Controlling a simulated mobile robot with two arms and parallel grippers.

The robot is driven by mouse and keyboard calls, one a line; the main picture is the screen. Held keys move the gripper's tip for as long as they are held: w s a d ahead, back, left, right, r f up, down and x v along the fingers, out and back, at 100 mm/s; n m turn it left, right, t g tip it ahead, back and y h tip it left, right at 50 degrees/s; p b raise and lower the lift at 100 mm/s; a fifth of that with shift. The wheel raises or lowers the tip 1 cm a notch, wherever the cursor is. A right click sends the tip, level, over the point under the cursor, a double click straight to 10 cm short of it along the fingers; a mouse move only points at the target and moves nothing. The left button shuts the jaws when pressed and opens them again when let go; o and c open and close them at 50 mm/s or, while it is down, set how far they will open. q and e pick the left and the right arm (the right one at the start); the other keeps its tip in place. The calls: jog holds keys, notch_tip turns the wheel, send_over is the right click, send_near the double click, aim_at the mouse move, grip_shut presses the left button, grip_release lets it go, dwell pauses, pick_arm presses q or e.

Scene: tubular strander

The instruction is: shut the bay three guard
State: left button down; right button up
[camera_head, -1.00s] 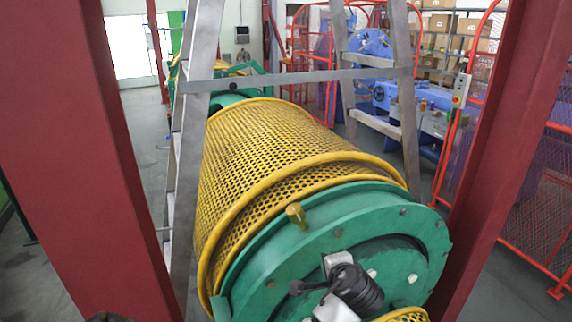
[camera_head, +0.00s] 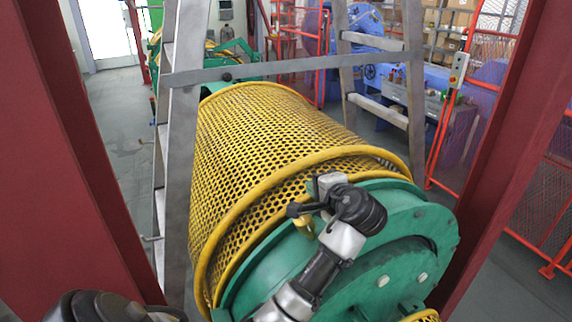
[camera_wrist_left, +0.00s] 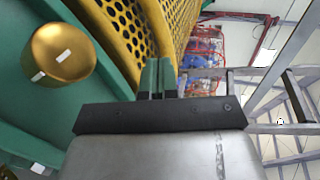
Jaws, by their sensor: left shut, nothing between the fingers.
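A large curved yellow mesh guard (camera_head: 265,150) lies over the strander, with its near rim beside a green end disc (camera_head: 400,250). No bay number is readable, so I cannot tell which bay it belongs to. A brass knob (camera_head: 304,228) sits at the disc's upper edge, partly hidden by my left gripper (camera_head: 293,211). In the left wrist view, the knob (camera_wrist_left: 62,55) is at upper left, apart from the fingers. The left gripper (camera_wrist_left: 155,78) is shut and empty, its tips near the guard's yellow rim (camera_wrist_left: 160,40). My right gripper is not in view.
A grey ladder-like frame (camera_head: 182,150) straddles the guard, with a crossbar (camera_head: 300,68) above it. Red posts (camera_head: 525,110) stand on both sides. Red mesh fencing (camera_head: 545,215) and a blue machine (camera_head: 400,85) are at right. Open floor (camera_head: 115,130) shows at left.

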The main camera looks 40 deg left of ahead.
pick_arm(q)
jog(key=p, duration=0.3)
send_near(287, 167)
jog(key=p+x, duration=0.2)
jog(key=x, duration=0.5)
jog(key=shift+a+f, duration=0.1)
jog(key=shift+a, duration=0.05)
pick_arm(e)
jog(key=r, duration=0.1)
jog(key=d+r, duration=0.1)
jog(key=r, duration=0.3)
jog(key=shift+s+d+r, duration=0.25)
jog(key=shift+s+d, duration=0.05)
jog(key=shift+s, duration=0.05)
pick_arm(q)
jog(key=shift+w, duration=0.1)
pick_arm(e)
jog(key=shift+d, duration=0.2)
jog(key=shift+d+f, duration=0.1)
